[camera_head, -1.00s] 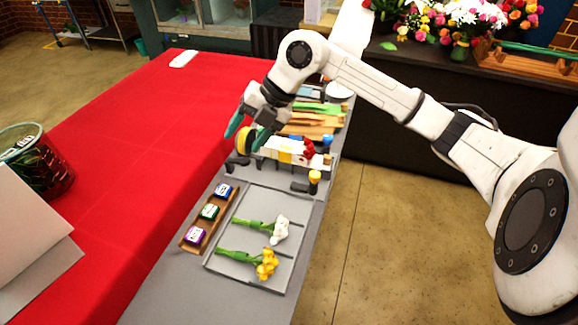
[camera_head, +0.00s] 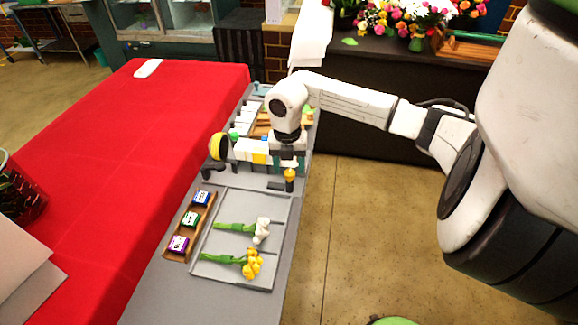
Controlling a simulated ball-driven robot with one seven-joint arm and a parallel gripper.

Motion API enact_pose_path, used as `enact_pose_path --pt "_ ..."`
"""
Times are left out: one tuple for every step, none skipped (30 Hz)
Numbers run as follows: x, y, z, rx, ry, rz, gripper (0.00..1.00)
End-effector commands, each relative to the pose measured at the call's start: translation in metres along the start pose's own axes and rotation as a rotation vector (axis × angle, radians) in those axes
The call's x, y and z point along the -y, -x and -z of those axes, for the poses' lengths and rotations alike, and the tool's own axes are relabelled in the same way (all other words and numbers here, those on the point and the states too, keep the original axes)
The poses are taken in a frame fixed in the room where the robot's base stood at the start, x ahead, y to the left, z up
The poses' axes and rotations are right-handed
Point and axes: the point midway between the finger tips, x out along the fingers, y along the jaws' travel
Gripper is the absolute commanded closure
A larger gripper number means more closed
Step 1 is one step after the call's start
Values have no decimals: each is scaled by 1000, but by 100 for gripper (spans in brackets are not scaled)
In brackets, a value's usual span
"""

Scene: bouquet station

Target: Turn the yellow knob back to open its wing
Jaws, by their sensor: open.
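A small yellow-orange knob (camera_head: 290,174) stands upright on a dark base at the right edge of the grey bench. My gripper (camera_head: 287,163) points down just behind and above this knob, its dark teal fingers apart. I cannot tell whether it touches the knob. A larger yellow-rimmed black disc (camera_head: 219,147) stands at the left end of the white wrapping fixture (camera_head: 244,150), which has a yellow band. The right part of the fixture and the wing near the knob are hidden behind my gripper, so I cannot tell the wing's position.
A grey tray (camera_head: 208,269) holds a white flower (camera_head: 262,231) and a yellow flower (camera_head: 252,264). Left of it, a wooden rack (camera_head: 170,256) holds blue, green and purple boxes. Other supplies lie behind the fixture. The red table (camera_head: 130,150) has free room.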

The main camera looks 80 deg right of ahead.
Motion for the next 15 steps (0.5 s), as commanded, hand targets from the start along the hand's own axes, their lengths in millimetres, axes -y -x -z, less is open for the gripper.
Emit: enact_pose_path --pt "0 -5 1 -3 -1 0 41" --pt "0 -7 1 -3 0 0 41" --pt "0 -10 1 -2 0 0 41" --pt "0 -12 0 -2 1 0 41" --pt "0 -13 0 -1 1 0 41" --pt "0 -15 0 -1 1 0 41" --pt "0 -16 0 0 1 0 41" --pt "0 -16 0 0 2 0 41" --pt "0 -16 0 0 2 -1 41" --pt "0 -16 0 0 2 0 41" --pt "0 -16 0 0 2 0 41" --pt "0 -16 0 0 2 0 41" --pt "0 -16 0 0 2 0 41" --pt "0 -16 0 0 2 0 41" --pt "0 -16 0 0 2 0 43"
